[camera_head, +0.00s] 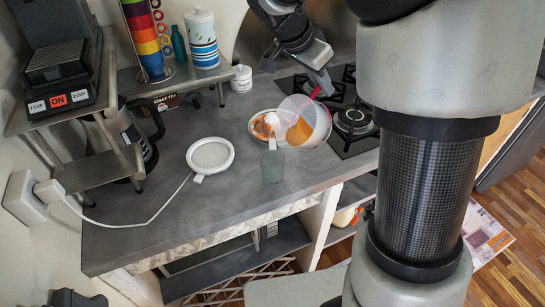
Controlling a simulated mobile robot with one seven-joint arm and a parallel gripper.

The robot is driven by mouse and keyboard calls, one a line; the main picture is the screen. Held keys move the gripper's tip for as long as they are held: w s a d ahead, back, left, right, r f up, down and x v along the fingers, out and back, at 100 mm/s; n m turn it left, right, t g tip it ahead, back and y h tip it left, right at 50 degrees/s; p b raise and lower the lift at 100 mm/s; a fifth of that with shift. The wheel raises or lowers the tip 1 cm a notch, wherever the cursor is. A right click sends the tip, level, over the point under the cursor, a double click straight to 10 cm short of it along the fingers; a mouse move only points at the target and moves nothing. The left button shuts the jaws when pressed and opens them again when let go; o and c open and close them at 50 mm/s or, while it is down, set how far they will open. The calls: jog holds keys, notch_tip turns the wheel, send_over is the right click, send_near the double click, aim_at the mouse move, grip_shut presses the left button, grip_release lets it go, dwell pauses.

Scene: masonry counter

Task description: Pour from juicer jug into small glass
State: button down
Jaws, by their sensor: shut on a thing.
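The juicer jug (318,118) is clear with a pinkish rim and holds orange juice. It is tilted, with its left side toward the small glass. My gripper (318,84) is shut on the jug at its upper side, near a pink-red part. The small glass (272,169) is frosted and pale green and stands upright on the counter, below and left of the jug. A white piece (271,121) shows between jug and glass; I cannot tell whether it is a spout. The glass's inside is too unclear to tell whether it holds juice.
A white juicer base (210,155) with a cord lies left of the glass. A stove (352,122) is at right, a coffee maker (135,130) at left. The front counter (180,225) is clear.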

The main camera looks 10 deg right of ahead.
jog(key=shift+s+a+r+t+h+b, duration=0.15)
jog(key=shift+s+a+h+b, duration=0.15)
jog(key=shift+a+b, duration=0.3)
jog(key=shift+s+a+r+t+h+b, duration=0.15)
jog(key=shift+a+h+b, duration=0.25)
jog(key=shift+b, duration=0.25)
dwell(3.9)
jog(key=shift+s+a+r+h, duration=0.25)
jog(key=shift+a+r+h, duration=0.05)
jog(key=shift+a, duration=0.15)
dwell(2.4)
